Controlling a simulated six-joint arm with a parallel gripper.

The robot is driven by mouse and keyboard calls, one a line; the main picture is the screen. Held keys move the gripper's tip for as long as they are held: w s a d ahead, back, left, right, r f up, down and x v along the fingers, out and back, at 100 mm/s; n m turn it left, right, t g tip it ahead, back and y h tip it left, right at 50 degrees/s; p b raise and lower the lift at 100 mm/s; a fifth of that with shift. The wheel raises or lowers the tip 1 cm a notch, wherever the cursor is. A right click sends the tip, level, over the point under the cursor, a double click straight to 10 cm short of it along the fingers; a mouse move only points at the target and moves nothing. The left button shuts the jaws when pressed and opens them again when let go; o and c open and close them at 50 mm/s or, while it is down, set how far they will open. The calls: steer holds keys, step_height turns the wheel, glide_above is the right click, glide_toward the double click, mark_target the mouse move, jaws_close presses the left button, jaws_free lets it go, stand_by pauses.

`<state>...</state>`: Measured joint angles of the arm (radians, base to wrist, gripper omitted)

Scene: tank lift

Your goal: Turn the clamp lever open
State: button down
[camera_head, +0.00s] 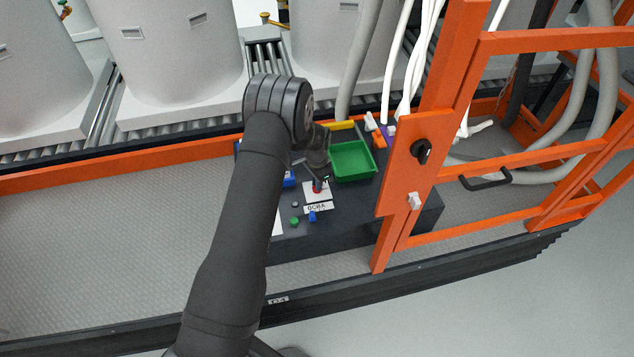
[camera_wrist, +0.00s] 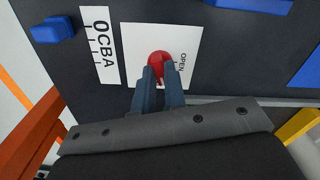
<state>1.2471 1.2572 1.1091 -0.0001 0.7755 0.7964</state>
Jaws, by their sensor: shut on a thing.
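A red round knob (camera_wrist: 159,64), which I take for the end of the clamp lever, stands over a white plate (camera_wrist: 188,38) marked OPEN. The lever's shaft is hidden in the wrist view. My gripper (camera_wrist: 160,80) is shut on the red knob, with a finger on each side of it. In the head view my gripper (camera_head: 320,181) reaches down to the same white plate (camera_head: 326,198) on the dark console, and only a little red shows beneath the fingers. The printed word OPEN lies just right of the knob in the wrist view.
A white lettered label (camera_wrist: 100,42) and a blue block (camera_wrist: 52,29) lie left of the plate in the wrist view. A green tray (camera_head: 352,162) sits close behind the gripper in the head view. An orange frame post (camera_head: 414,165) stands to the right.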

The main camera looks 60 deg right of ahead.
steer(key=n, duration=1.1)
steer(key=shift+n, duration=1.6)
steer(key=c, duration=1.5)
jaws_free()
step_height(320, 180, up, 18)
steer(key=shift+f, duration=0.25)
